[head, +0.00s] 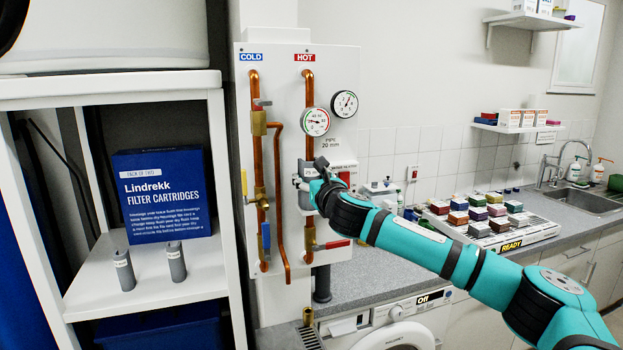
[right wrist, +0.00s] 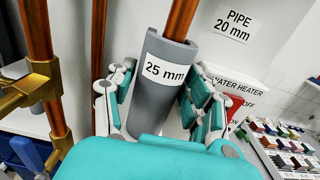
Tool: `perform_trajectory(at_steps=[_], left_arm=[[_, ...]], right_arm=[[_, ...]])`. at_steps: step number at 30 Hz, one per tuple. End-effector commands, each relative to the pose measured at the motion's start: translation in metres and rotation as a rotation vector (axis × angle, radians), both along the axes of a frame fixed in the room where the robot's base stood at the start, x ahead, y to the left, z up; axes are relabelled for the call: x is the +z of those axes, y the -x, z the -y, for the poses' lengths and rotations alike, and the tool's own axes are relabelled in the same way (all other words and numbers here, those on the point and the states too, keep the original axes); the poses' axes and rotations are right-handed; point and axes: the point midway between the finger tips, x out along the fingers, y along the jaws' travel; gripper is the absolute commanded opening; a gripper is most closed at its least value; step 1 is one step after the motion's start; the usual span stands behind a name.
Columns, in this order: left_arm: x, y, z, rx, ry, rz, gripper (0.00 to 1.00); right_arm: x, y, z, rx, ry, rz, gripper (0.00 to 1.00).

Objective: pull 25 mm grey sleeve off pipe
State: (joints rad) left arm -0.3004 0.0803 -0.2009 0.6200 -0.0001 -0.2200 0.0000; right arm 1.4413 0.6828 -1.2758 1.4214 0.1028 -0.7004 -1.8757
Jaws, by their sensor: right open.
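The grey sleeve (right wrist: 150,112), labelled "25 mm", sits around the copper pipe (right wrist: 182,18) under the HOT sign. The sleeve is visibly wider than the pipe. In the head view the sleeve (head: 306,171) shows partly on the hot pipe (head: 308,120), below the gauges. My right gripper (head: 312,186) is at the sleeve and covers part of it. In the right wrist view the open fingers of my right gripper (right wrist: 160,100) stand on both sides of the sleeve. My left gripper is not in view.
A sign (right wrist: 232,25) reads "PIPE 20 mm". Two grey sleeves (head: 123,270) (head: 176,262) stand on the left shelf beside a blue filter cartridge box (head: 163,195). The cold pipe (head: 256,180) with brass valves is close on the left. A tray of coloured blocks (head: 505,240) lies right.

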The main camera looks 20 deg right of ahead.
Motion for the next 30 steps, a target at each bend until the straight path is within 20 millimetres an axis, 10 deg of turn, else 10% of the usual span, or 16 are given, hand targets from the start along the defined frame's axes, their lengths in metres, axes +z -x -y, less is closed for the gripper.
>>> perform_trajectory(at_steps=[9,30], left_arm=[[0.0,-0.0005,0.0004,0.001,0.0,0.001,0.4],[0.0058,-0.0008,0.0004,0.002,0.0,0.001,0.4]], right_arm=[[0.0003,0.0003,0.0001,0.0,0.0,0.0,0.15],[0.0018,0.0004,0.0001,0.0,0.0,0.0,0.15]])
